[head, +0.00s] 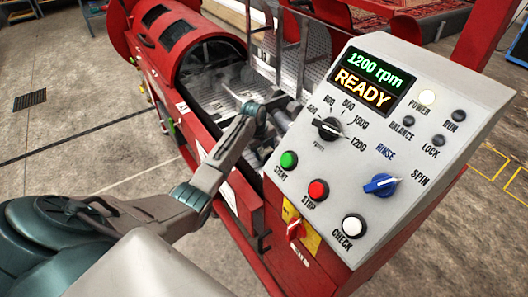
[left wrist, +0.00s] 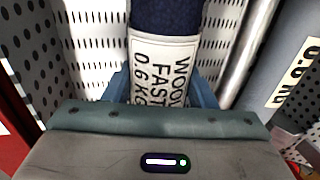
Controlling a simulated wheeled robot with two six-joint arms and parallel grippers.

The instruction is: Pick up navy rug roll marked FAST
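The navy rug roll (left wrist: 165,18) has a white label reading WOOL FAST 0.6 KG and runs up the middle of the left wrist view. My left gripper (left wrist: 165,92) has one blue-grey finger on each side of the labelled part. No clear gap shows between fingers and roll, but the palm hides the lower part, so I cannot tell whether they grip it. In the head view my left gripper (head: 276,112) reaches down into the red machine, and I cannot make out the roll there. My right gripper is out of view.
The red machine (head: 195,45) has perforated light metal (left wrist: 95,30) inside. A grey-blue item (left wrist: 285,45) with a 0.6 KG label stands right of the roll. The control panel (head: 340,175), reading 1200 rpm READY, is right of my left arm. Open floor (head: 70,120) lies left.

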